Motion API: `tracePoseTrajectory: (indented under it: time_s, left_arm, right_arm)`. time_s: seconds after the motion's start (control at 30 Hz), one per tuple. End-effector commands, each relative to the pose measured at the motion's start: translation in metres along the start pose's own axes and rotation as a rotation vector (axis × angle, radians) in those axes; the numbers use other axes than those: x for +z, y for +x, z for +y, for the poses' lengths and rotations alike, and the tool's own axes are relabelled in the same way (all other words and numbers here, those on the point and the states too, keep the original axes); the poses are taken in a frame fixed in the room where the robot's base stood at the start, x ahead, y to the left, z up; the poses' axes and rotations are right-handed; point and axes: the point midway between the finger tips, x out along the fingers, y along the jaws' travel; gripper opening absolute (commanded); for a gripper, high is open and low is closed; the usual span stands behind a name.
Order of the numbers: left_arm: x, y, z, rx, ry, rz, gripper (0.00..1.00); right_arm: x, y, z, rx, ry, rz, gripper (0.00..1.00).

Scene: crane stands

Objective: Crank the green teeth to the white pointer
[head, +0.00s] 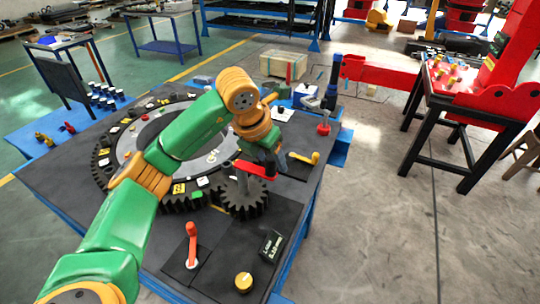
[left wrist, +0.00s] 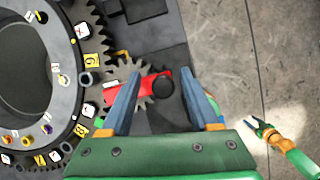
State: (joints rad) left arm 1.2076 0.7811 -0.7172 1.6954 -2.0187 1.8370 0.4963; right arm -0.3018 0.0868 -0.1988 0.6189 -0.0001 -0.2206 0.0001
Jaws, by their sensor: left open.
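A large dark toothed ring (head: 108,178) lies on the table, with white, yellow, red and green marks around it. A green mark (head: 198,195) shows near the small dark gear (head: 247,205), which meshes with the ring. A red crank (head: 257,169) sits above this gear; in the left wrist view its red arm (left wrist: 132,92) ends in a black knob (left wrist: 163,87). My left gripper (head: 268,158) is open over the crank, the knob between its fingers in the picture; contact cannot be told. My right gripper (left wrist: 260,128) shows small in the left wrist view, its jaws unclear. I cannot single out the white pointer.
An orange-red lever (head: 192,244), a yellow knob (head: 243,282) and a black block (head: 272,246) stand at the table's front. A yellow lever (head: 305,158) is right of the crank. A red machine on a black stand (head: 465,105) is farther right. Floor between is clear.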

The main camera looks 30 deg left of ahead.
Motion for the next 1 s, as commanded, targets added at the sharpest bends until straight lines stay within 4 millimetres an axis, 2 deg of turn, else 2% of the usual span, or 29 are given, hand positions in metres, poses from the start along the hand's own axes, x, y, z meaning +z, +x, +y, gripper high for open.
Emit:
tracePoseTrajectory:
  time_s: [0.07, 0.2, 0.3, 1.0]
  left_arm:
    - [0.0, 0.0, -0.0001, 0.0, 0.0, 0.0, 0.59]
    - [0.0, -0.0001, -0.0002, 0.0, 0.0, 0.0, 0.21]
    - [0.0001, -0.0002, -0.0003, -0.001, 0.0, 0.0, 0.0]
    - [0.0005, -0.0006, -0.0002, -0.001, 0.0, -0.002, 0.0]
  right_arm:
    - [-0.0013, 0.0003, -0.0019, -0.003, 0.001, 0.003, 0.5]
    - [-0.0026, 0.0003, -0.006, -0.009, 0.004, 0.005, 0.5]
    - [-0.0029, 0.0003, -0.0066, -0.01, 0.004, 0.006, 0.5]
    - [-0.0028, 0.0002, -0.0037, -0.006, 0.001, 0.005, 0.5]
